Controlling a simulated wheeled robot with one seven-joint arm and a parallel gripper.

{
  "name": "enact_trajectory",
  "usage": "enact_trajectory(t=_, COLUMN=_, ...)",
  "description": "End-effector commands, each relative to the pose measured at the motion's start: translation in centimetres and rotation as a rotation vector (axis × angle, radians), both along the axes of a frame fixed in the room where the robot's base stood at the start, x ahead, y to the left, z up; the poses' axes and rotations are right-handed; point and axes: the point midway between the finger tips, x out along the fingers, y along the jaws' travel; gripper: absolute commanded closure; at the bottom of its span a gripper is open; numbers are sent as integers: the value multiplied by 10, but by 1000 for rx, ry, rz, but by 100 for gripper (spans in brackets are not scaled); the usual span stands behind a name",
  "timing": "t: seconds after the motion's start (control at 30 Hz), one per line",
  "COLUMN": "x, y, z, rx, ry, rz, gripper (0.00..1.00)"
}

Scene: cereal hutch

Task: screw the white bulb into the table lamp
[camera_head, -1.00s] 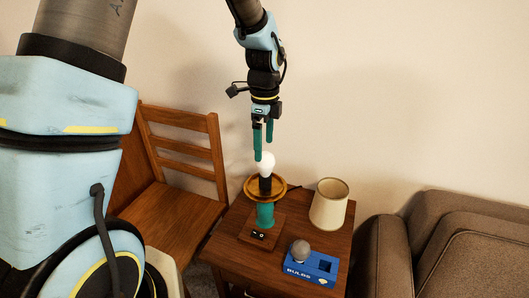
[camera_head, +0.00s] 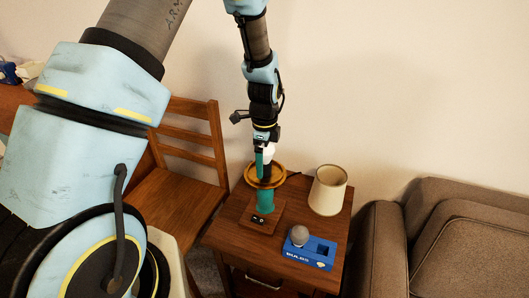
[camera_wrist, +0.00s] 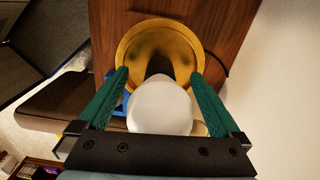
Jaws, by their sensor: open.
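The white bulb (camera_wrist: 160,106) sits upright at the top of the table lamp; its base is hidden, so I cannot tell how deep it sits in the socket. In the head view the bulb (camera_head: 270,154) shows beside my fingers. The lamp has a green stem (camera_head: 266,201), a brass ring (camera_head: 251,177) and a square wooden base. My gripper (camera_wrist: 161,103) is open, pointing down, with one green finger on each side of the bulb. Gaps show between fingers and bulb in the wrist view. In the head view my gripper (camera_head: 265,163) is right above the ring.
The cream lampshade (camera_head: 328,190) stands on the wooden side table (camera_head: 228,243) right of the lamp. A wooden chair (camera_head: 180,190) is left, a brown sofa (camera_head: 460,240) right.

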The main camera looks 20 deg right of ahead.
Motion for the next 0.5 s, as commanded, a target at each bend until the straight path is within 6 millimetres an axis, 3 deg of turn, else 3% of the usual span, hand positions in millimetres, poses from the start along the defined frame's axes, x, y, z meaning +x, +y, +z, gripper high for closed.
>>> enact_trajectory(t=0.23, x=0, y=0, z=-1, rx=-1, ry=-1, rz=0, gripper=1)
enact_trajectory(t=0.5, x=0, y=0, z=0, rx=0, ry=0, rz=-1, gripper=31)
